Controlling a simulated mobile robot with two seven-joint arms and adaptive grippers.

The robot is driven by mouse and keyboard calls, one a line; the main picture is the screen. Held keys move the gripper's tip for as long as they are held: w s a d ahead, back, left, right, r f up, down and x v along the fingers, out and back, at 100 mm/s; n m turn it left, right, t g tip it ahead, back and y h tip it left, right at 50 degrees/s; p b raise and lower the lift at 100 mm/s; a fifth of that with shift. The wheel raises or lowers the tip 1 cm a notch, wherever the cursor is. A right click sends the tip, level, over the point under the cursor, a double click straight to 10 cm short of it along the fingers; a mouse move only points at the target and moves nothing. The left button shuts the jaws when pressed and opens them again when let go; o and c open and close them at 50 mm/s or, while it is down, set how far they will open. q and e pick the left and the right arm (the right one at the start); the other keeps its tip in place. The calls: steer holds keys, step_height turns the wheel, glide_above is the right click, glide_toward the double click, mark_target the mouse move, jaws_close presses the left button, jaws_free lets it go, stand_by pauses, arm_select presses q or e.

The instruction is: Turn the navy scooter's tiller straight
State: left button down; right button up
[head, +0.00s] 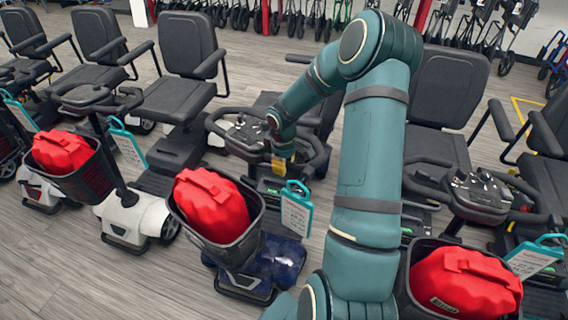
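The navy scooter stands in the middle, with its dark blue front cover (283,258) low down. Its tiller (247,133) has a black looped handlebar around a control panel. A black basket (237,252) on the tiller holds a red bag (211,203) and sits to the left of the navy cover. My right arm rises from the bottom and bends over to the tiller's right side. My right gripper (283,160) is at the handlebar there; its fingers are small and mostly hidden, so touch or grip is unclear. My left gripper is out of view.
A white scooter (133,218) with a red bag (62,151) stands at the left. Another scooter's tiller (478,195) and red bag (465,284) are close on the right. Teal tags (296,210) hang between. Seats fill the row behind; the floor (95,285) at front left is clear.

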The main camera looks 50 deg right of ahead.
steer(key=shift+w+d+r, duration=0.1)
steer(key=shift+d, duration=0.05)
jaws_close()
steer(key=w+d+n+p, duration=0.1)
steer(key=d+n+p, duration=0.1)
steer(key=w+d+n+p, duration=0.1)
steer(key=w, duration=0.1)
steer(key=shift+w+d+n+p, duration=0.15)
steer(key=shift+d+n+p, duration=0.2)
steer(key=shift+n+p, duration=0.05)
steer(key=o, duration=1.1)
jaws_free()
steer(key=shift+c, duration=0.2)
step_height(320, 180, up, 12)
steer(key=shift+s+a, duration=0.25)
